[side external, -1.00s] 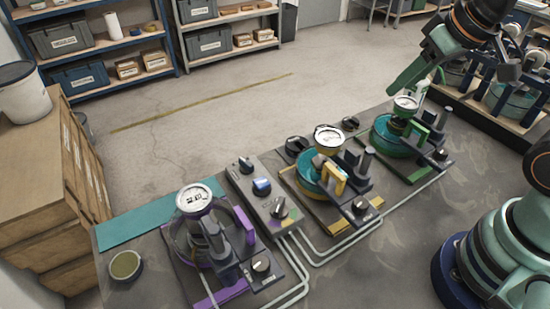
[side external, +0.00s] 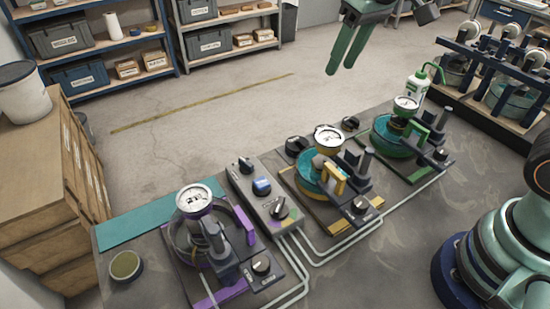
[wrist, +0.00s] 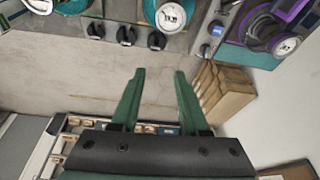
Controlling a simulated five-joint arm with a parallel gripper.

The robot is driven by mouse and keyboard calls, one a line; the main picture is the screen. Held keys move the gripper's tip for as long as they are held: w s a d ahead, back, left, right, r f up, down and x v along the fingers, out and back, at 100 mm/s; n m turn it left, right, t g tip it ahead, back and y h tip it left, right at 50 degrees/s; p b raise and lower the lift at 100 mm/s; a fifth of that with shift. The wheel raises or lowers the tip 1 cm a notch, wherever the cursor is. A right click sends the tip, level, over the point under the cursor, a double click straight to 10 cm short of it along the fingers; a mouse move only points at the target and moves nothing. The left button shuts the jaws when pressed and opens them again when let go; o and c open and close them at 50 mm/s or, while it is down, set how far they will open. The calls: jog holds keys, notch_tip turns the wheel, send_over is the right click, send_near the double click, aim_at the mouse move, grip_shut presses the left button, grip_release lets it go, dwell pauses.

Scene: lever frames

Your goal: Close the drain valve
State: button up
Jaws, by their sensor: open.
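Three lever stations stand on the bench: a purple one (side external: 240,225) at the left, a yellow one (side external: 333,180) in the middle and a green one (side external: 418,138) at the right. Each has a handle and a round gauge. I cannot read which one is the drain valve. My gripper (side external: 342,68) is open and empty, high up and beyond the bench's far edge, apart from every handle. In the wrist view the open fingers (wrist: 158,76) have only floor between them. The purple station (wrist: 262,30) and the middle gauge (wrist: 171,16) show at the top there.
A grey control box (side external: 262,200) with knobs sits between the purple and yellow stations. Pale pipes (side external: 335,245) run along the front. A small round dish (side external: 126,265) and a green-capped bottle (side external: 418,88) stand at the ends. Wooden drawers (side external: 50,180) stand at the left.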

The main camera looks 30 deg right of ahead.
jog(key=w+a+f+g, duration=0.2)
jog(key=w+a+f, duration=0.3)
jog(key=a, duration=0.4)
jog(key=n+g, duration=0.1)
jog(key=n, duration=0.1)
send_near(246, 162)
jog(key=shift+h, duration=0.3)
jog(key=f, duration=0.8)
jog(key=shift+w+a+f, duration=0.2)
jog(key=shift+f, duration=0.15)
grip_shut()
